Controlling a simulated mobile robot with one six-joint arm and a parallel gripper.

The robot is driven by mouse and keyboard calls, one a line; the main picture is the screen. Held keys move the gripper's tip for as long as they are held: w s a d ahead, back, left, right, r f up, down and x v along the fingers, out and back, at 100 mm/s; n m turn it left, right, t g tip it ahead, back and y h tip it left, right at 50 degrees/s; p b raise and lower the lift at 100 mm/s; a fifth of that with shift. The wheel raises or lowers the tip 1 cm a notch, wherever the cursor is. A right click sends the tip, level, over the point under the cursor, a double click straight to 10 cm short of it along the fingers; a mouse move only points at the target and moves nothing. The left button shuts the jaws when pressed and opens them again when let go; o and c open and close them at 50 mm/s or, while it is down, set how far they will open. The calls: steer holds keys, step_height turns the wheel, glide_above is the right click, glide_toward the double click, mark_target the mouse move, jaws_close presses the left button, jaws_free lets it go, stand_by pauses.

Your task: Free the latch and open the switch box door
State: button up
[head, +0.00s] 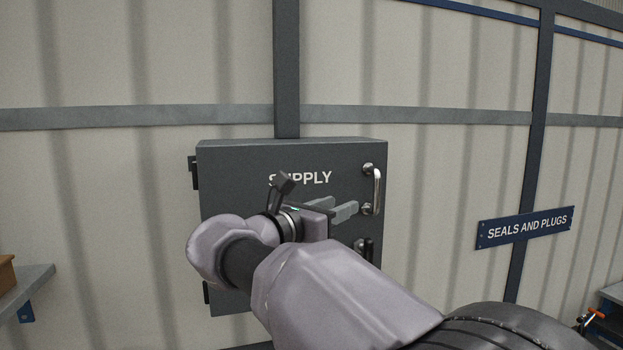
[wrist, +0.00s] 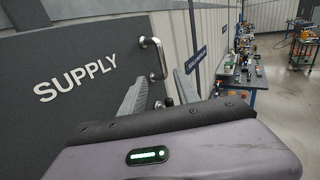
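The dark grey switch box (head: 235,165) marked SUPPLY is on the wall, and its door looks shut, with hinges on the left edge. A silver bar handle (head: 376,188) is at the door's upper right; the handle also shows in the wrist view (wrist: 154,58). A dark latch (head: 365,247) sits below the handle, partly hidden by my arm. My gripper (head: 341,206) is in front of the door, left of the handle and above the latch. In the wrist view its two grey fingers (wrist: 163,80) stand apart with nothing held between them. Contact with the door cannot be told.
A blue sign (head: 525,228) reading SEALS AND PLUGS is on the wall to the right. A shelf (head: 28,285) is at the far left. A bench (wrist: 245,85) with several small items runs along the wall.

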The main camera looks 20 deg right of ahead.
mark_target(375, 193)
steer(key=p+x, duration=0.3)
steer(key=x, duration=1.1)
steer(key=shift+d, duration=0.45)
steer(key=shift+w+d+f, duration=0.15)
steer(key=shift+w+d, duration=0.3)
steer(key=shift+s, duration=0.1)
jaws_close()
